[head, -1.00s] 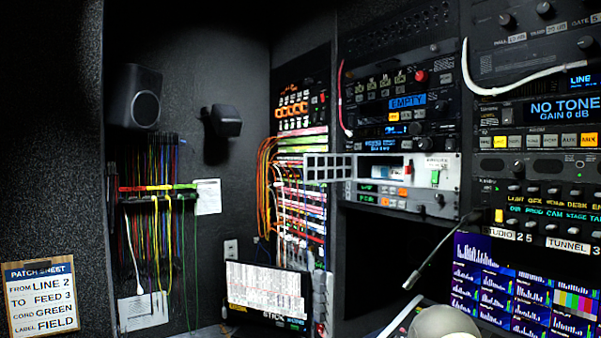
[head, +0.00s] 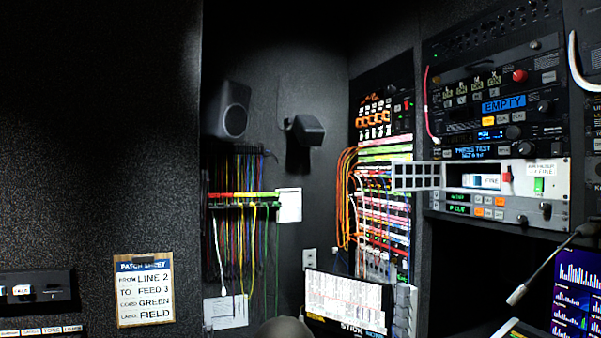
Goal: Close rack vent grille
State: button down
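The rack vent grille (head: 418,175) is a pale panel with square openings. It sticks out to the left from the left edge of a silver rack unit (head: 555,190), so it stands open. The unit's front beside it shows a recess with a small white and blue gauge (head: 483,181) and a red part (head: 507,177). My gripper is not in view. A grey rounded shape at the bottom edge looks like part of my arm, and nothing of mine touches the grille.
Orange and other cables (head: 347,195) hang on the patch bay left of the grille. A gooseneck microphone (head: 535,275) rises at lower right. A screen with a printed sheet (head: 345,302) stands low in the middle. A patch sheet board (head: 145,290) is on the left wall.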

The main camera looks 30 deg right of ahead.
aim_at(406, 175)
jog(key=u, duration=0.35)
jog(key=k, duration=0.45)
jog(key=z, duration=1.2)
